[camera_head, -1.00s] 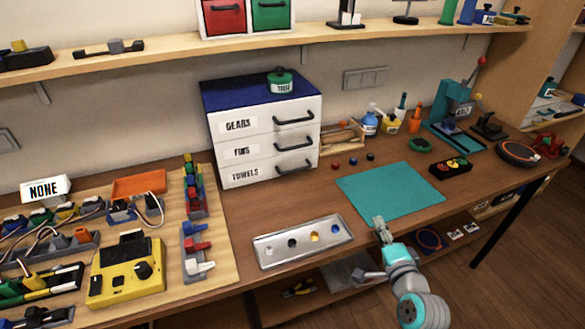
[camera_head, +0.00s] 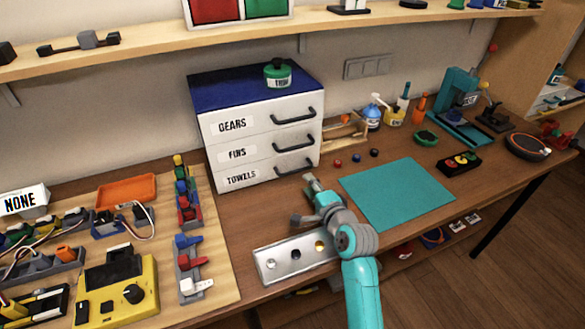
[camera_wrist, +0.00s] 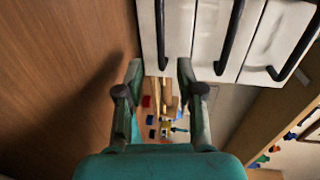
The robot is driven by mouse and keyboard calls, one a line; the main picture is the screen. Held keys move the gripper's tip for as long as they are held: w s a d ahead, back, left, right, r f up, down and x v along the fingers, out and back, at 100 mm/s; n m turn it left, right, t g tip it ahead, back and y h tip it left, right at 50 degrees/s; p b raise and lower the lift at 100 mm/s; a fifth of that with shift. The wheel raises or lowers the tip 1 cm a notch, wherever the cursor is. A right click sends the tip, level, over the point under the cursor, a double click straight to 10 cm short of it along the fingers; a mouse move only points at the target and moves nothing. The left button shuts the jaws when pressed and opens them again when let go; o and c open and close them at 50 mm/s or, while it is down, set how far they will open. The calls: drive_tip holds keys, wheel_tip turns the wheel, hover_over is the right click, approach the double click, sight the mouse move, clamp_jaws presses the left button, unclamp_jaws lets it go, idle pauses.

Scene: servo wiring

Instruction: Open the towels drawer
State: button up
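The towels drawer (camera_head: 243,178) is the lowest of three white drawers in the blue-topped cabinet. Its front looks flush with the others, so it is shut. Its dark bar handle (camera_head: 295,168) sits on the right half of the front. My gripper (camera_head: 312,182) is just in front of and slightly below that handle. In the wrist view the drawer front (camera_wrist: 148,30) is the leftmost panel, beside the tabletop. Its handle (camera_wrist: 160,35) lines up with the gap between the spread fingers of my gripper (camera_wrist: 160,78). The gripper is open and empty; no contact with the handle shows.
The gears drawer (camera_head: 232,125) and pins drawer (camera_head: 237,154) are above, both shut. A green tub (camera_head: 278,75) stands on the cabinet. A metal tray (camera_head: 290,262) lies below my arm and a teal mat (camera_head: 398,193) to the right. Small coloured pieces lie near the cabinet's right side.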

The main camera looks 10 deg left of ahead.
sight(298, 171)
drive_tip(key=x, duration=0.9)
drive_tip(key=shift+w+a, duration=0.1)
clamp_jaws()
